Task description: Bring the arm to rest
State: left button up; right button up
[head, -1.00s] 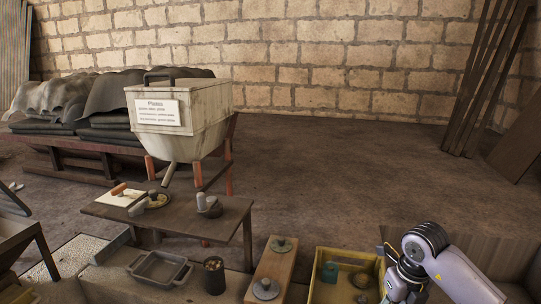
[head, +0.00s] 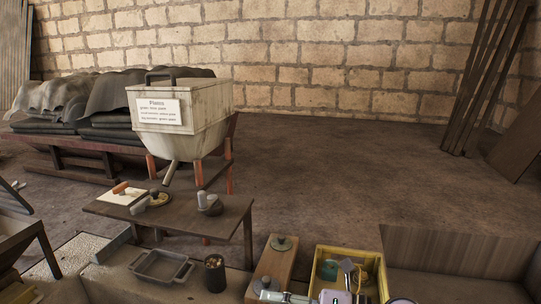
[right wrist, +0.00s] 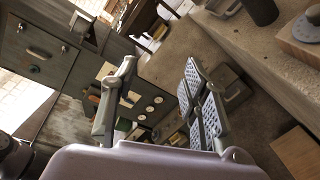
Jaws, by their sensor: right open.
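My right arm shows only in part at the bottom edge of the head view, in front of the yellow crate (head: 320,262). A grey piece stands over the crate there and may be part of my right gripper; I cannot tell. In the right wrist view my right gripper (right wrist: 160,75) has its two padded fingers well apart, with nothing between them. My left gripper is in neither view.
A wooden board (head: 266,262) with round metal parts lies left of the crate. Further left are a dark can (head: 215,276) and a grey tray (head: 161,278). A low table (head: 180,222) and a white hopper (head: 205,129) stand behind. The floor at centre right is clear.

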notch_tip(320, 180, up, 7)
jog(key=d+m+t+y, duration=0.2)
jog(key=m+t+y, duration=0.1)
jog(key=m+t, duration=0.35)
jog(key=w+d+r+m+t+h, duration=0.1)
jog(key=w+d+m+t+h, duration=0.1)
jog(key=d+m+t+h, duration=0.75)
jog(key=s+d+f+m+g+h, duration=0.25)
jog(key=d+f+m+h, duration=0.25)
jog(key=f+m, duration=0.3)
jog(key=s+d+f+m+g+h, duration=0.2)
jog(key=d+f+m+g+h, duration=0.3)
jog(key=f+m, duration=0.35)
jog(key=s+a+f+m+g+y, duration=0.1)
jog(key=s+f+g, duration=0.5)
jog(key=s, duration=0.5)
jog(key=s+a+f+m+g, duration=0.2)
jog(key=s+f+g, duration=0.2)
jog(key=s+f, duration=0.55)
notch_tip(320, 180, down, 21)
jog(key=s+g+p, duration=0.1)
jog(key=s+p, duration=0.1)
jog(key=s+d+f+g+p, duration=0.1)
jog(key=s+d+f, duration=0.2)
jog(key=s+f, duration=1.3)
jog(key=shift+f, duration=0.3)
jog(key=shift+s+d+n, duration=0.1)
jog(key=shift+n, duration=0.15)
